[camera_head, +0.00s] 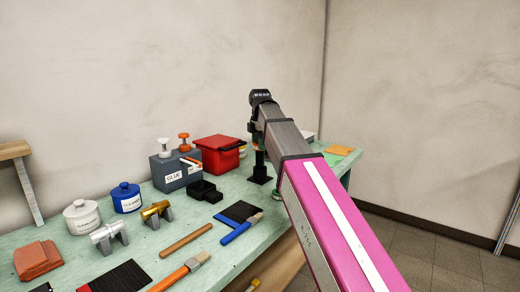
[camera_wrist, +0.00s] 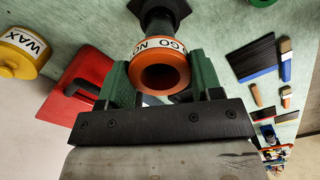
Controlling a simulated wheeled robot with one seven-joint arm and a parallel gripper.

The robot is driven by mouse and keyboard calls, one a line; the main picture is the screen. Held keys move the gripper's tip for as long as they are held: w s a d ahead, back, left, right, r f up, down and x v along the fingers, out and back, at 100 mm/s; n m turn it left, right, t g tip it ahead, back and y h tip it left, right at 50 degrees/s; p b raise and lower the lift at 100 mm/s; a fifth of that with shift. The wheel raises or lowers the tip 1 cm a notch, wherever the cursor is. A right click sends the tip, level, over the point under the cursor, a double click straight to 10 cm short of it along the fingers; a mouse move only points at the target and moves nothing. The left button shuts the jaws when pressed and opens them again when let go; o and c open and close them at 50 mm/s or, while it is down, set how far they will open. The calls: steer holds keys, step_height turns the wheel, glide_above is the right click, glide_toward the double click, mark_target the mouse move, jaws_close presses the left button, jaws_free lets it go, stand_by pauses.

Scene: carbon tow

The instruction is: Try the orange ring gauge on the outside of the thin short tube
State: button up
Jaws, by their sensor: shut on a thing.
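My gripper (camera_wrist: 160,85) is shut on the orange ring gauge (camera_wrist: 140,48), with a green finger on each side. The gauge has a white band with "GO" and "NO" lettering, and its round opening faces the wrist camera. A black stand (camera_wrist: 165,12) shows directly beyond the gauge; I cannot tell if they touch. In the head view, my gripper (camera_head: 258,143) is over the far part of the bench, above the stand's black base (camera_head: 260,173), and my arm partly hides it. I cannot make out the thin short tube for certain.
A red box (camera_head: 218,155) and a yellow wax jar (camera_wrist: 20,50) stand close by on the green bench (camera_head: 215,240).

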steer(key=shift+r, duration=1.7)
steer(key=shift+s, duration=0.1)
